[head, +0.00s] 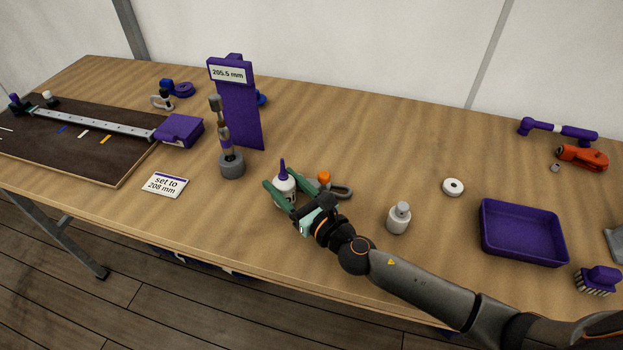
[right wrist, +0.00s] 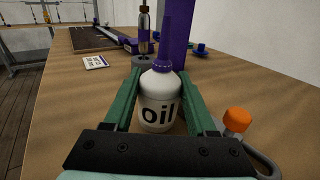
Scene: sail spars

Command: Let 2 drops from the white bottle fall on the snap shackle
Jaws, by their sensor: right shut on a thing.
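The white bottle (head: 284,189) has a purple pointed nozzle and stands upright between the green fingers of my right gripper (head: 282,194). In the right wrist view the bottle (right wrist: 160,100) shows the word "oil", with a finger on each side, and the gripper is shut on it. I cannot tell whether its base touches the table. Just right of it lies a grey metal loop with an orange knob, which looks like the snap shackle (head: 343,191); it also shows at the lower right of the right wrist view (right wrist: 262,160). My left gripper is not in view.
A grey stand with an upright tool (head: 231,165) and a purple post (head: 240,115) stand behind left. Another shackle (head: 160,101) lies at the back left.

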